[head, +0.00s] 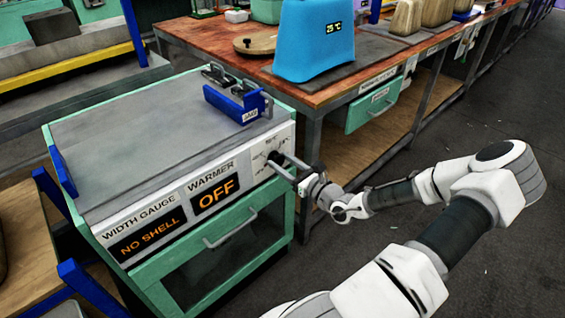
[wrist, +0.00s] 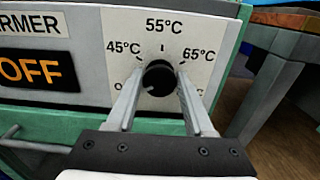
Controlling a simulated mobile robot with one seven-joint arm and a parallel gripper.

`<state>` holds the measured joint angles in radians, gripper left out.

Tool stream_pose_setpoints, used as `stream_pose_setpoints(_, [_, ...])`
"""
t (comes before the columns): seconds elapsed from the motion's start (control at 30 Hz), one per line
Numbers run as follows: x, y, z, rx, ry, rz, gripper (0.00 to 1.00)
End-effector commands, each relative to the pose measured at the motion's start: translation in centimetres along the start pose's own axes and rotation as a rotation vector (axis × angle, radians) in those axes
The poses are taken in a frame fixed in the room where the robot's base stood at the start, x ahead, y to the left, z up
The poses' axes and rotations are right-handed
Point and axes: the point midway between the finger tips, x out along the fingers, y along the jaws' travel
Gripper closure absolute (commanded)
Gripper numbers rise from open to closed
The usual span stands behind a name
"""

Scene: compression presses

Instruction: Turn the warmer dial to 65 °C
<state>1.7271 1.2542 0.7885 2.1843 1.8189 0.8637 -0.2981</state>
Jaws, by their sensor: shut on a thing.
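The warmer dial (wrist: 160,75) is a round black knob on the white front panel, with marks for 45 °C, 55 °C and 65 °C around it. A small pale mark shows on its lower left, towards the partly hidden off label. My gripper (wrist: 158,88) is shut on the dial, one finger on each side. In the head view, my gripper (head: 284,168) reaches the dial (head: 273,157) from the right. The warmer display (head: 216,195) reads OFF in orange; it also shows in the wrist view (wrist: 38,71). The fingers hide part of the lower scale.
The width gauge display (head: 150,236) reads NO SHELL. A blue clamp-like jig (head: 234,104) sits on the grey top (head: 140,135) of the green cabinet. A door handle (head: 231,232) juts out below the panel. A workbench (head: 345,88) with a blue 25 °C unit (head: 312,45) stands behind.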

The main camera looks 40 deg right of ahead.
Motion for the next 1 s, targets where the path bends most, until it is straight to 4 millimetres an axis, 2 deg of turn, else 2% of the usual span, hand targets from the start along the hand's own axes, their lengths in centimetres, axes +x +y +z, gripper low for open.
stream_pose_setpoints(0.03, [-0.01,0.00,-0.01,0.000,0.000,0.000,0.82])
stream_pose_setpoints(0.13, [-0.02,0.00,-0.01,0.000,0.000,0.000,1.00])
stream_pose_setpoints(0.57, [0.01,0.00,0.48,0.090,0.001,0.000,1.00])
stream_pose_setpoints(1.0, [0.04,-0.09,0.52,0.462,0.003,0.001,1.00])
